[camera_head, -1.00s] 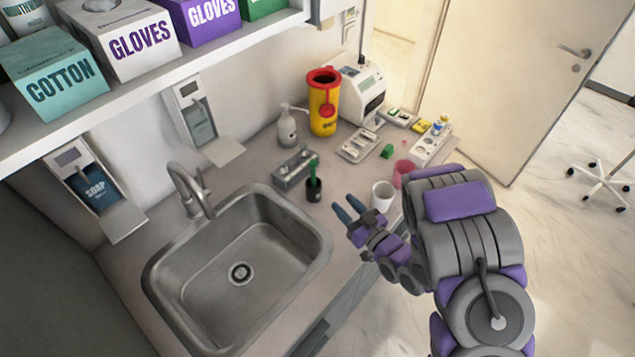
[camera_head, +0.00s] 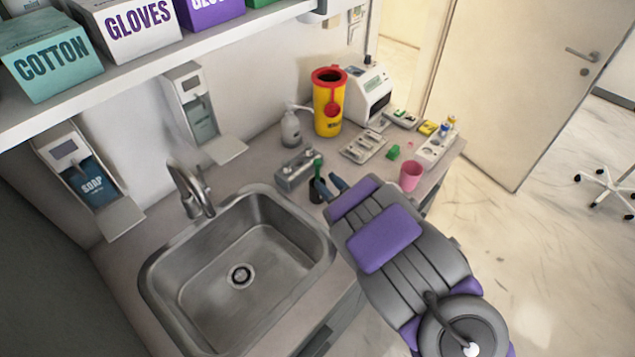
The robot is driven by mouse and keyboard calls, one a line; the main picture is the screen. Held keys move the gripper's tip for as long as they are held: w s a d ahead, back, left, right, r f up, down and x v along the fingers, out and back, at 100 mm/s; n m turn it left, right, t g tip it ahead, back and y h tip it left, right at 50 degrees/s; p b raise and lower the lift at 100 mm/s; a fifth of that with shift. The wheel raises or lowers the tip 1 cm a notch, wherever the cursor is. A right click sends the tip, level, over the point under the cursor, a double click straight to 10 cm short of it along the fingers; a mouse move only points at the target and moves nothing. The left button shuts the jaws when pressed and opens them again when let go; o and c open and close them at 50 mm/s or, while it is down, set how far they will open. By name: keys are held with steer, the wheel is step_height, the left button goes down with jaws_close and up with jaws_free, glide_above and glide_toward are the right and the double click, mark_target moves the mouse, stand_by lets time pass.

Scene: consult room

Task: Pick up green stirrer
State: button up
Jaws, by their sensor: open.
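The green stirrer (camera_head: 318,168) stands upright in a small black cup (camera_head: 316,190) on the counter, right of the sink. My gripper (camera_head: 329,187) is open, with its two dark blue fingertips right beside the stirrer and the cup. One fingertip overlaps the cup in the picture. I cannot tell whether the fingers touch the stirrer or stand around it. My arm hides the gripper's base and part of the counter.
A metal rack (camera_head: 294,172) stands just left of the cup, and the sink (camera_head: 240,262) lies in front. A shelf (camera_head: 150,70) overhangs the upper left.

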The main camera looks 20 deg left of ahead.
mark_target(319, 174)
steer(key=shift+b+x, duration=0.6)
steer(key=shift+x, duration=2.4)
steer(key=shift+w+d+f, duration=0.1)
steer(key=shift+f, duration=0.05)
jaws_close()
